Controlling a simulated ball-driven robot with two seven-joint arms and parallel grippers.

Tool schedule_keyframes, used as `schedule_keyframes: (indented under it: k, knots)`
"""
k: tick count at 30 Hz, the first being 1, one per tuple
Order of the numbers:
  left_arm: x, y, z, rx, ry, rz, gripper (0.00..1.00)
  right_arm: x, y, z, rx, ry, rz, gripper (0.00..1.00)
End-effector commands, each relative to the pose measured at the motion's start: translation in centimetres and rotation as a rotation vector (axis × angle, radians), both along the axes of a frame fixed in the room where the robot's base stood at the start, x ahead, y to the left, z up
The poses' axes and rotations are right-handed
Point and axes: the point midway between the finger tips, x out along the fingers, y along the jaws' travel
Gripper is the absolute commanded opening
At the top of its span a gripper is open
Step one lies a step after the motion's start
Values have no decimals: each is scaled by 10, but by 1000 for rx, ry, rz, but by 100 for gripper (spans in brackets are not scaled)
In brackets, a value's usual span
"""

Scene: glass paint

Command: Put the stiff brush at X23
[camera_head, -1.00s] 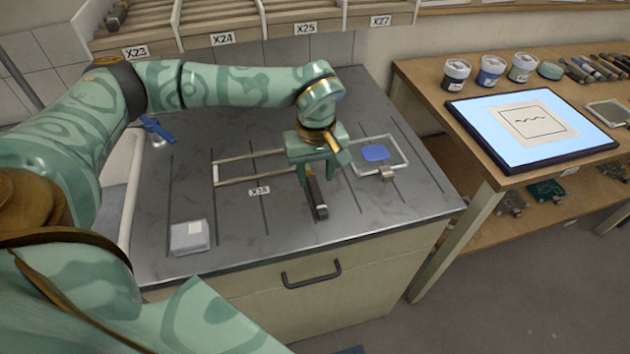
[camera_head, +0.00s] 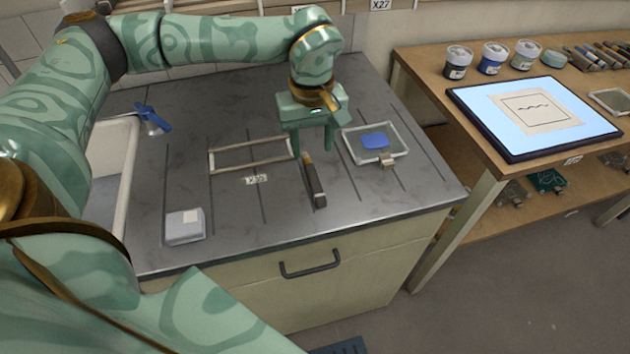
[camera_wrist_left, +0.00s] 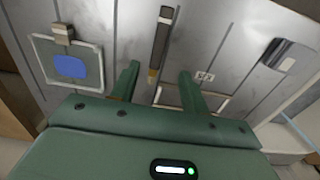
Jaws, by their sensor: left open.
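The stiff brush, which I take to be the long dark tool with a brown end (camera_head: 314,182), lies on the grey worktop, pointing toward the front edge. It also shows in the left wrist view (camera_wrist_left: 160,40). My left gripper (camera_head: 308,150) is open and empty, above and behind the brush's far, brown end. In the left wrist view its two fingers (camera_wrist_left: 158,76) stand either side of that end, apart from it. The X23 label is not readable now; my left arm covers the left part of the shelf front. My right gripper is not in view.
A sink (camera_head: 117,160) is at left. A side table (camera_head: 420,80) with jars and a light panel stands right.

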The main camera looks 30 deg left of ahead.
Motion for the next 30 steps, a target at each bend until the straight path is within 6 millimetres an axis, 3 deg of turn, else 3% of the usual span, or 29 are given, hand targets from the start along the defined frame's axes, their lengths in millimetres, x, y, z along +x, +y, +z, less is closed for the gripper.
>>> schedule_keyframes:
  k: [1,3,11,19,27,30]
  knots:
    - [0,0,-15,0,4,0,45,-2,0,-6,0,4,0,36]
    - [0,0,-27,0,3,1,45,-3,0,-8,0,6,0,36]
    - [0,-1,-46,-1,-1,0,45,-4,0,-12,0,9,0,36]
    - [-2,-6,-88,-1,2,0,45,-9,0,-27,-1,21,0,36]
    - [-2,-6,-92,-1,-2,0,45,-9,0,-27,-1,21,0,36]
    - [-2,-6,-92,-1,-2,0,18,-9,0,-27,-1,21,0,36]
